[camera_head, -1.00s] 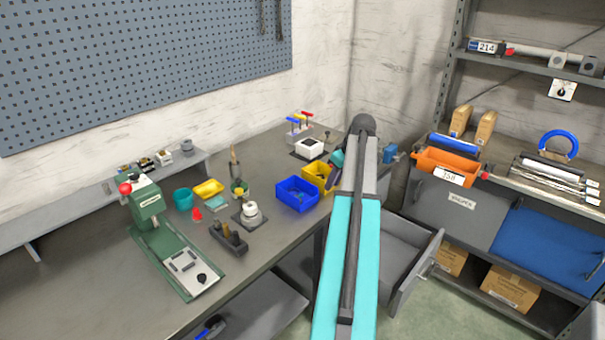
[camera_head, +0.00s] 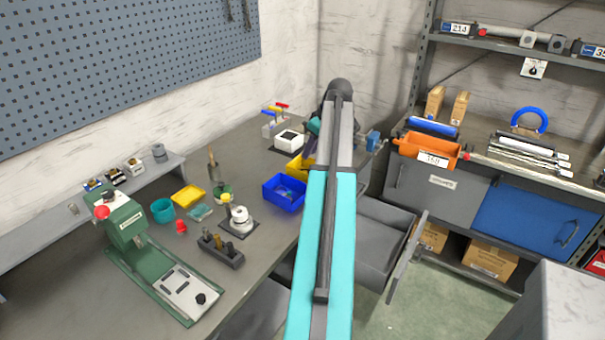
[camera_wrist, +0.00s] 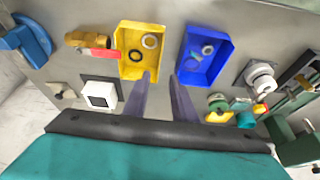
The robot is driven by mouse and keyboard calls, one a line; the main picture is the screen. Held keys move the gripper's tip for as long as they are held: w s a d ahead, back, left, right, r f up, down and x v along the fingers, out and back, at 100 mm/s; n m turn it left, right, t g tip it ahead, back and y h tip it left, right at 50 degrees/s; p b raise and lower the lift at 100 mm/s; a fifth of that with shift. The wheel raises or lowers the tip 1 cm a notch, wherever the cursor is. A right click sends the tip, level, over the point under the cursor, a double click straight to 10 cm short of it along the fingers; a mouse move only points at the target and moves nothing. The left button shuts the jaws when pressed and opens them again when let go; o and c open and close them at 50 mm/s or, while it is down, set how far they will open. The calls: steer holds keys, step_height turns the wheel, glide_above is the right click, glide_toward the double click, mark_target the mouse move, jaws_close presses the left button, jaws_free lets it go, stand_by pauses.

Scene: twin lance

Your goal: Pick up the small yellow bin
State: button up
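The yellow bin (camera_head: 296,171) stands on the bench beside the blue bin (camera_head: 278,196), partly hidden behind my arm in the head view. In the wrist view the yellow bin (camera_wrist: 124,52) lies at upper middle, with ring-shaped parts inside. The blue bin (camera_wrist: 187,62) is to its right, with a gap between them. My gripper (camera_wrist: 162,78) is open and empty. Its left fingertip overlaps the yellow bin's lower right edge in the picture; I cannot tell contact. The other fingertip is near the blue bin's lower left corner.
A flat yellow tray (camera_head: 188,196), a teal cup (camera_head: 162,210) and a green press (camera_head: 125,222) stand further left. A white box (camera_head: 289,141) is behind the bins. An open drawer (camera_head: 370,238) juts out below the bench, right of my arm.

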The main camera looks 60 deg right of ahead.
steer(key=shift+w+a, duration=0.1)
steer(key=shift+w, duration=0.05)
steer(key=p, duration=0.2)
glide_above(299, 175)
steer(key=s, duration=0.2)
steer(key=f, duration=0.7)
steer(key=shift+w+a+f, duration=0.2)
steer(key=shift+f, duration=0.3)
steer(key=shift+w+f, duration=0.1)
steer(key=shift+f, duration=0.05)
steer(key=shift+d+p+x, duration=0.2)
steer(key=shift+p+x, duration=0.7)
steer(key=shift+x, duration=1.35)
steer(key=shift+f, duration=0.25)
steer(key=shift+f, duration=0.25)
